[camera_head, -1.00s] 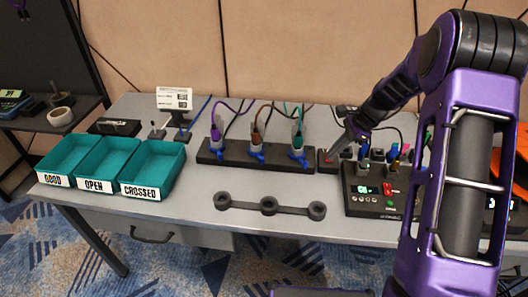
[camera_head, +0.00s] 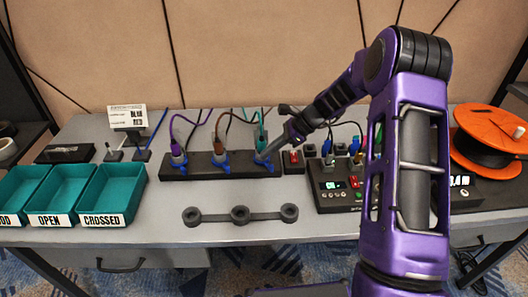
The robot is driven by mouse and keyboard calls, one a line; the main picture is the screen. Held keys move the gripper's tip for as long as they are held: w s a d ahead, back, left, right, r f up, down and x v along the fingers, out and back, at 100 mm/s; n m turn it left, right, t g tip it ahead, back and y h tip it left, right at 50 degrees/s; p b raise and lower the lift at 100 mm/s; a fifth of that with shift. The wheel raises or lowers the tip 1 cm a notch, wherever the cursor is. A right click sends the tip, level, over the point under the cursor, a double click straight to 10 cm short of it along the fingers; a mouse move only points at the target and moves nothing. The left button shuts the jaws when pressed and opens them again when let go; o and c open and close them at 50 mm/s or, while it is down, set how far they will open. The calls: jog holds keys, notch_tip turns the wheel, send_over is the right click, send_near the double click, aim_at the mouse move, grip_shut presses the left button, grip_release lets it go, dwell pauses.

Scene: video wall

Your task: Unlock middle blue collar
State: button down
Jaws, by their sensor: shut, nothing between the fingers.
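A dark block (camera_head: 240,170) on the table holds three upright plugs with blue collars at their bases. The left blue collar (camera_head: 179,162) is under a purple plug. The middle blue collar (camera_head: 222,167) is under a brown plug (camera_head: 219,150) with a brown cable. The right blue collar (camera_head: 263,168) is under a teal-cabled plug. My gripper (camera_head: 263,155) is shut and empty, its tip at the right plug just above the right collar, to the right of the middle collar. Whether it touches is unclear. It partly hides the right plug.
Teal trays marked OPEN (camera_head: 62,196) and CROSSED (camera_head: 112,192) stand at left. A grey three-ring bar (camera_head: 240,214) lies in front of the block. A black device (camera_head: 338,183) with lit display and an orange spool (camera_head: 490,140) stand at right. Cables rise behind the plugs.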

aim_at(230, 171)
jog(key=x, duration=0.7)
jog(key=shift+a+f+b, duration=0.2)
jog(key=shift+f+b, duration=0.1)
jog(key=shift+b, duration=0.1)
jog(key=shift+w+a+r, duration=0.1)
jog(key=shift+a+r, duration=0.05)
jog(key=shift+a, duration=1.7)
